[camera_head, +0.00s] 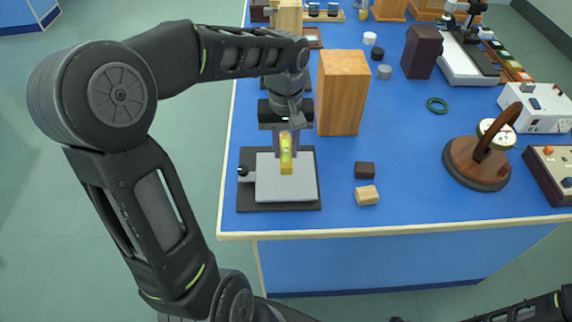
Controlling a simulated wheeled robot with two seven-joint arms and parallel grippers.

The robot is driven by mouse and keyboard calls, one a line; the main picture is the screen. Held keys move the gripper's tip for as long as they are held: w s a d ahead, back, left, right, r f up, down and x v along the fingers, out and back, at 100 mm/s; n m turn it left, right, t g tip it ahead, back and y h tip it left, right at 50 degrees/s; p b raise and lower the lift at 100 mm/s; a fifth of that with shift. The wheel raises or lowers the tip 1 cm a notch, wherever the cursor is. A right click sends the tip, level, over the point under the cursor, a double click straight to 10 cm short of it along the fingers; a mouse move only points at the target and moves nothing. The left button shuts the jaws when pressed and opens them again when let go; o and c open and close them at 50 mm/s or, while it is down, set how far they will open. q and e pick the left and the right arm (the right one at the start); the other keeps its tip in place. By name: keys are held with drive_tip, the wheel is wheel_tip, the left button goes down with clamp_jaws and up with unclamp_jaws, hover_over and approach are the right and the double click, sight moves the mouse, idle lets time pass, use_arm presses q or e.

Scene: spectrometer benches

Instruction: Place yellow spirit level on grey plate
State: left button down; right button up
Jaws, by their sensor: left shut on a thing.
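The yellow spirit level (286,165) is held upright in my left gripper (286,148), which is shut on it. The gripper points down over the grey plate (267,191), which lies on a black base near the bench's front left corner. The level's lower end appears over the plate's upper right part. I cannot tell whether it touches the plate. My right gripper is not in view; only a part of my right arm shows at the bottom right.
A tall wooden block (342,92) stands just right of the gripper. A dark small block (365,170) and a light wooden block (367,195) lie right of the plate. A round wooden instrument (475,165) stands further right. Blue bench top (415,200) between them is clear.

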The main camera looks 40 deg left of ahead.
sight(286, 163)
use_arm(q)
drive_tip(key=shift+f, duration=1.05)
drive_tip(key=shift+f, duration=1.85)
drive_tip(key=shift+f, duration=0.1)
drive_tip(key=shift+f, duration=0.15)
drive_tip(key=c, duration=1.2)
unclamp_jaws()
drive_tip(key=shift+o, duration=0.2)
drive_tip(key=shift+r, duration=0.2)
wheel_tip(286, 163, up, 12)
drive_tip(key=shift+r, duration=0.1)
